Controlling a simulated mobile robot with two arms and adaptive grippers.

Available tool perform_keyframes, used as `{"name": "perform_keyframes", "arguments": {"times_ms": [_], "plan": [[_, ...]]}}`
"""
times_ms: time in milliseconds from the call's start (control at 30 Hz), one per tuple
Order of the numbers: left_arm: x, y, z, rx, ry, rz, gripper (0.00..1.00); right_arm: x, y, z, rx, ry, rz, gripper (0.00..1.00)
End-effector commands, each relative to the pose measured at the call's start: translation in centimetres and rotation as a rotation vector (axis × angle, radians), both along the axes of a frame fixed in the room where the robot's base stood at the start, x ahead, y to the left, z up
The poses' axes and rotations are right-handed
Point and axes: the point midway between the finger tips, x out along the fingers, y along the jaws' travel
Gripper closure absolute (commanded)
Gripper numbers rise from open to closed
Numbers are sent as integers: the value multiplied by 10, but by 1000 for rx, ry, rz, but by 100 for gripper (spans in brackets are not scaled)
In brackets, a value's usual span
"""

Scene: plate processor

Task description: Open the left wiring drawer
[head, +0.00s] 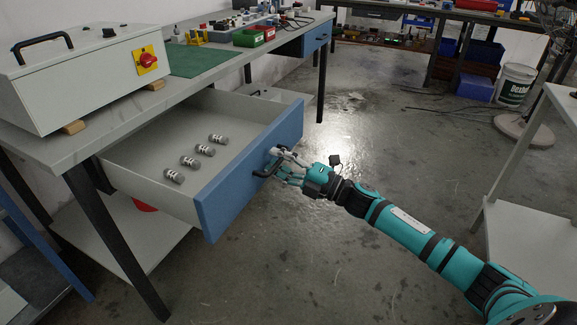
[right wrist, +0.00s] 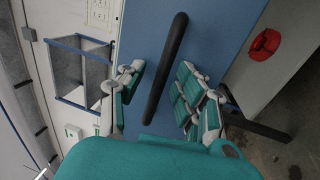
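The left wiring drawer (head: 240,181) has a blue front and stands pulled well out from under the workbench. Several grey cylinders (head: 203,150) lie inside it. Its black bar handle (head: 267,169) is on the blue front; it also shows in the right wrist view (right wrist: 166,70). My right gripper (head: 283,166) is at the handle. In the right wrist view its fingers (right wrist: 158,92) are spread on both sides of the bar, with gaps showing, so it is around the handle but not closed on it. My left gripper is not in view.
The workbench (head: 110,122) carries a white box with a red switch (head: 148,60), a green mat (head: 196,60) and small bins. A second blue drawer (head: 317,38) further along is shut. A grey table (head: 530,225) stands at right. The floor between is clear.

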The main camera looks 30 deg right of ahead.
Motion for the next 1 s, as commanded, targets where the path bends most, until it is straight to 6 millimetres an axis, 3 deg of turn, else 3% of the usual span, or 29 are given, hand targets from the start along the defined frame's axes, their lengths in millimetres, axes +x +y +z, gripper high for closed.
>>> {"name": "perform_keyframes", "arguments": {"times_ms": [600,1000], "plan": [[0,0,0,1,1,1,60,-80,-62,-21,-2,4,0,66],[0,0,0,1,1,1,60,-92,-71,-22,-1,1,1,66]]}}
